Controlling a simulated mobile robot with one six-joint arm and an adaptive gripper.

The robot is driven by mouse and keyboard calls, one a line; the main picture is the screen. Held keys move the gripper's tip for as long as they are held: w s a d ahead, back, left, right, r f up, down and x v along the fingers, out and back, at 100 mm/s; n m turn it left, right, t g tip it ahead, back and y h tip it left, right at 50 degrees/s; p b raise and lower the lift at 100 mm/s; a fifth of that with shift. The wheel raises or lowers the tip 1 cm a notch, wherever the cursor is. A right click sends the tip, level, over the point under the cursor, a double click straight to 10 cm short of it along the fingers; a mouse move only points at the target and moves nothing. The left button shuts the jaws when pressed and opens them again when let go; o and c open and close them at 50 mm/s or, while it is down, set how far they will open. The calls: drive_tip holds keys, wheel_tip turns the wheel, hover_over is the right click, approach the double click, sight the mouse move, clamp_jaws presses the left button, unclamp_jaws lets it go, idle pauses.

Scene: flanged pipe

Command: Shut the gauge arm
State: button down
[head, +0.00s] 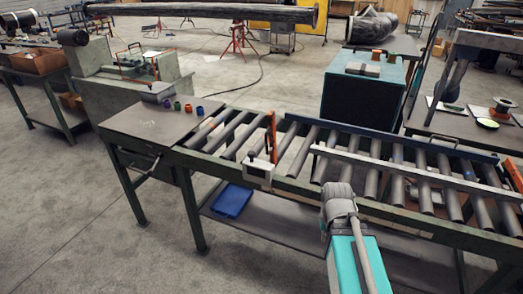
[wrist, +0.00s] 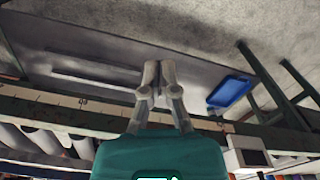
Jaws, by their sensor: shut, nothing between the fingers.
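The gauge arm (head: 271,136) is an orange bar at the roller bench in the head view. Its lower end is near a white box (head: 259,174) on the front rail. The white box also shows in the wrist view (wrist: 248,156) at the lower right, but the orange bar is not clearly seen there. My gripper (wrist: 156,88) is shut and empty in the wrist view. It is apart from the white box and the orange bar.
The front rail (wrist: 60,108) with a marked scale crosses the wrist view. A blue tray (head: 231,200) lies on the lower shelf. Rollers (head: 370,185) fill the bench top, with a pale long bar (head: 420,174) over them. Open floor (head: 90,235) lies front left.

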idle(0.3)
drive_tip(key=w+a+r+n+t+h+b, duration=0.1)
drive_tip(key=w+a+n+t+h+b, duration=0.25)
drive_tip(key=w+h, duration=0.2)
drive_tip(key=w+a+r+n+t+h+b, duration=0.1)
drive_tip(key=w+a+n+t+h+b, duration=0.2)
drive_tip(key=w, duration=0.4)
drive_tip(key=a+r+n+t+b, duration=0.1)
drive_tip(key=a+r+t, duration=0.2)
drive_tip(key=a, duration=0.4)
drive_tip(key=w+a+r+n+t+h+b, duration=0.1)
drive_tip(key=a+r+n+t, duration=0.1)
drive_tip(key=a, duration=0.5)
drive_tip(key=a+r+n+t+h+b, duration=0.1)
drive_tip(key=a+r+t, duration=0.4)
drive_tip(key=a, duration=0.3)
drive_tip(key=shift+w+n, duration=0.35)
drive_tip(key=shift+t, duration=0.25)
